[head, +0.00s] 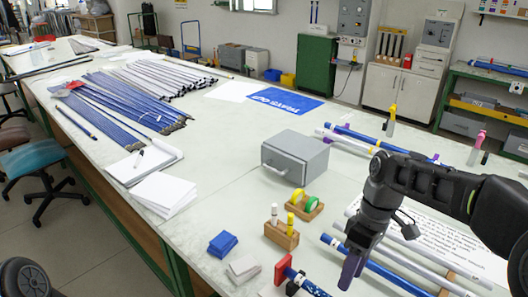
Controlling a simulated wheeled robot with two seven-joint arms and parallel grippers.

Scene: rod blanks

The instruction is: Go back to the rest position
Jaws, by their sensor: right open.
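My right arm comes in from the right edge. Its dark gripper (351,268) points down over the near right part of the long table (235,190). It is open, with nothing seen held in it. It is above the near rods, next to a blue rod (385,272) and a pale rod (430,280); whether it touches any is unclear. My left gripper is not in view.
A grey metal box (295,158) stands mid-table. Wooden blocks (282,235) hold small bottles and tape rolls. Blue pads (222,244) lie near the front. Many blue and pale rods (120,105) cover the far left.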

